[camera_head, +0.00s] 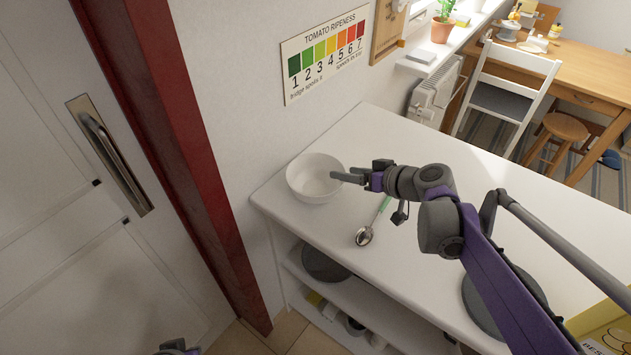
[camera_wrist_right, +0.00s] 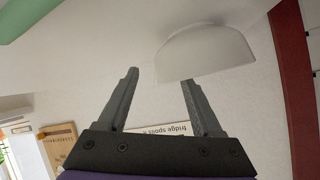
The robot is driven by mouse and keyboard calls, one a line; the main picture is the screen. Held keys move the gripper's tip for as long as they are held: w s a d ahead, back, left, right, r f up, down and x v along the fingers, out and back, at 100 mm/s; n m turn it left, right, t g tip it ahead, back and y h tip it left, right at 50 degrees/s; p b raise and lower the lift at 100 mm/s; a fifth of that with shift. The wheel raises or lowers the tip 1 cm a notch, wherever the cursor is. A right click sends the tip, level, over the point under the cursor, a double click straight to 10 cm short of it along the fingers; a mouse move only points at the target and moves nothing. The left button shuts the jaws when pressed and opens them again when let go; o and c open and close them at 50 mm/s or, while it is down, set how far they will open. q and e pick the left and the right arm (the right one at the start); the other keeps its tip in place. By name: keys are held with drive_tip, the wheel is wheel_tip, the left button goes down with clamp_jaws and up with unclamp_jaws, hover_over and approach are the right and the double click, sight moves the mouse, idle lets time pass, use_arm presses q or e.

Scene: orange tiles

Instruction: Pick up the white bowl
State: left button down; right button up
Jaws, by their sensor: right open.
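The white bowl (camera_head: 309,181) stands upright on the far left corner of the white counter, near the wall. It also shows in the right wrist view (camera_wrist_right: 208,54), upside down in that picture. My right gripper (camera_head: 335,176) is open, with its fingertips at the right side of the bowl. In the wrist view the right-hand finger of my right gripper (camera_wrist_right: 160,77) overlaps the bowl's edge. The other finger is clear of it. I cannot tell whether they touch. A small part of my left gripper (camera_head: 178,348) shows at the bottom edge; its jaws are unclear.
A spoon with a green handle (camera_head: 364,235) lies on the counter (camera_head: 440,165) just right of the bowl. A dark round plate (camera_head: 503,300) and a yellow box (camera_head: 604,325) are nearer the front right. A red door frame (camera_head: 190,150) stands left. The counter's back is clear.

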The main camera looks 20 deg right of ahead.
sight(328, 170)
drive_tip(key=x, duration=0.5)
drive_tip(key=shift+w+a+b, duration=0.15)
drive_tip(key=shift+a+b, duration=0.1)
drive_tip(key=shift+b, duration=0.05)
clamp_jaws()
